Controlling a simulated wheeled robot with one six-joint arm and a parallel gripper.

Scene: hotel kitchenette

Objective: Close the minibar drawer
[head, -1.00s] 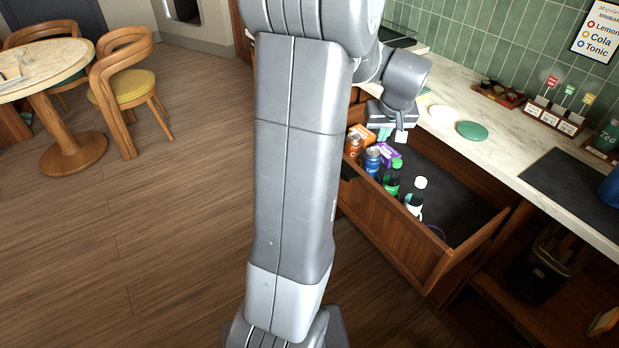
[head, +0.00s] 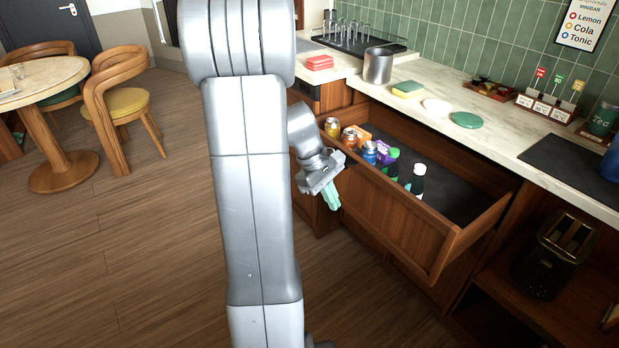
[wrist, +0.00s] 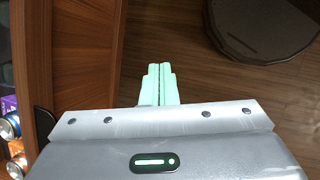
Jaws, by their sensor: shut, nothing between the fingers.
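The minibar drawer (head: 419,227) is pulled out from under the counter, with its wooden front facing the floor area on the left. Inside stand cans, bottles and small boxes, grouped toward the drawer's far end. My gripper (head: 333,201) is shut and empty, outside the drawer by the far part of its front. In the wrist view the pale green fingers (wrist: 159,86) are together over the floor. The drawer front (wrist: 82,55) is to their left, with a gap between. In the head view I cannot tell whether the gripper touches the drawer.
A black toaster (head: 553,254) sits on the lower shelf. A round table (head: 30,79) and chairs stand left; the floor between is clear.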

